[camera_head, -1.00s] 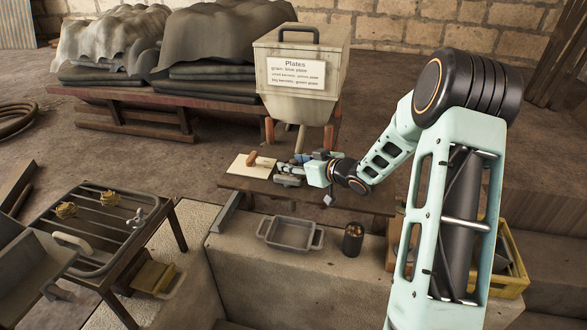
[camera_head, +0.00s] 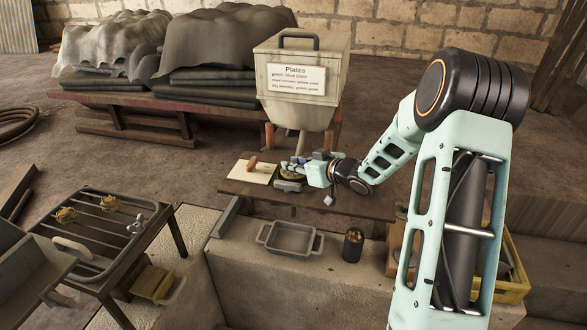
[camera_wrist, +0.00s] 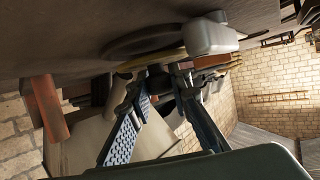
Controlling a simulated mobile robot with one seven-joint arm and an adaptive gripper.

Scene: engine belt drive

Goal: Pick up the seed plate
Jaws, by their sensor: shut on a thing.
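My gripper (camera_head: 303,166) is over the low wooden table beneath the hopper, with its fingers pointing left in the head view. Its fingers close in from both sides in the wrist view (camera_wrist: 166,78). A round yellowish seed plate (camera_head: 290,173) shows at the fingertips, partly hidden by them. In the wrist view the plate's thin yellow edge (camera_wrist: 148,62) runs across the fingertips, seen nearly edge-on. A dark round shape, perhaps its shadow, lies on the tabletop beside it. The gripper is shut on the plate; I cannot tell how far it is above the table.
The hopper (camera_head: 300,75) carries a "Plates" label and stands behind my gripper. A pale sheet (camera_head: 248,173) with a brown handle (camera_head: 252,163) lies left. A grey block (camera_head: 289,186) sits close in front. A grey tray (camera_head: 290,240) and dark canister (camera_head: 353,245) stand on the near ledge.

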